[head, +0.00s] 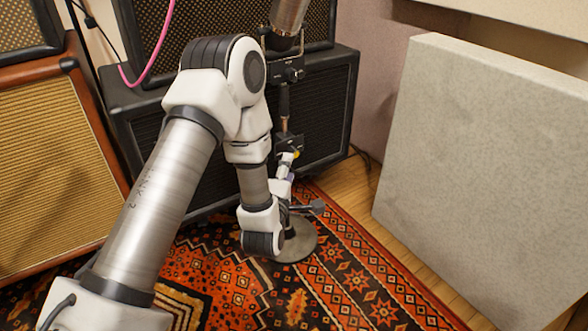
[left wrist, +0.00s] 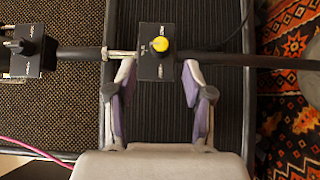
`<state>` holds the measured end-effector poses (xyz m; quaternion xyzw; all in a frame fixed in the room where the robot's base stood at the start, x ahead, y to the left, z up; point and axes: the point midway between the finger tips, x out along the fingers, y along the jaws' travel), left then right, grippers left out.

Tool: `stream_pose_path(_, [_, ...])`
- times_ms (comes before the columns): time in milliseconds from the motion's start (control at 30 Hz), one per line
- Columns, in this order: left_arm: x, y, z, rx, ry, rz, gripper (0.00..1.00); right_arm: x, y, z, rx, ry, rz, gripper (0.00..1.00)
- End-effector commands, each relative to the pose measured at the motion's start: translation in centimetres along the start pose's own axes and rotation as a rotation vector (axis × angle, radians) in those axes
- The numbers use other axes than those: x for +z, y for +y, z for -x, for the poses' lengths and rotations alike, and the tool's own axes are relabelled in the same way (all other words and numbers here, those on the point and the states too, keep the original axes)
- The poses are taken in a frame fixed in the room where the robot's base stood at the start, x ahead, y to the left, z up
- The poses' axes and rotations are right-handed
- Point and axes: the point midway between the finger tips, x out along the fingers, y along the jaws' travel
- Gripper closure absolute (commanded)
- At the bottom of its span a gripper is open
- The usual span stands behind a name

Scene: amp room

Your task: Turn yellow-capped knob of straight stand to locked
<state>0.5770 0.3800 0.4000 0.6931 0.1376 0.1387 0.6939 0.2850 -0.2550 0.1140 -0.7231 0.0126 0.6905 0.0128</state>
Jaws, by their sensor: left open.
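The straight stand rises from a round base (head: 297,243) on the rug. In the left wrist view its pole (left wrist: 215,58) runs across the picture through a black block (left wrist: 150,68) bearing the yellow-capped knob (left wrist: 159,43). The yellow cap also shows small in the head view (head: 296,154). My left gripper (left wrist: 158,70) is open, its two purple-padded fingers on either side of the block's lower part, the cap slightly beyond the fingertips. I cannot tell whether the fingers touch the block. The knob's markings are too small to read. My right gripper is not in view.
A second black block (left wrist: 30,52) with a dark knob sits higher on the pole. Dark amplifiers (head: 335,110) stand close behind the stand, and a tan amplifier (head: 45,165) stands left. A large grey panel (head: 480,170) stands right. Patterned rug (head: 350,270) covers the floor.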

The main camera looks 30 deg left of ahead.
Motion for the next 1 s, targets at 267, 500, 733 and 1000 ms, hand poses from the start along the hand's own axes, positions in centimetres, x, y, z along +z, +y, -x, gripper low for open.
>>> stream_pose_path(267, [0.0,-0.3,-5.0,0.003,0.001,0.001,0.48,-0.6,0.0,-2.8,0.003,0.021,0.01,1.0])
stream_pose_path(500, [0.0,0.0,-5.7,-0.001,-0.001,-0.001,0.48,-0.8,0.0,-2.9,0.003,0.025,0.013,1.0])
stream_pose_path(733, [0.0,0.0,-5.7,-0.001,-0.001,-0.001,1.0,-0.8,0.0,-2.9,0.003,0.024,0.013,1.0])
stream_pose_path(1000, [0.0,0.1,-5.7,-0.004,0.0,-0.005,1.0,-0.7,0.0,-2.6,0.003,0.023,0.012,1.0])
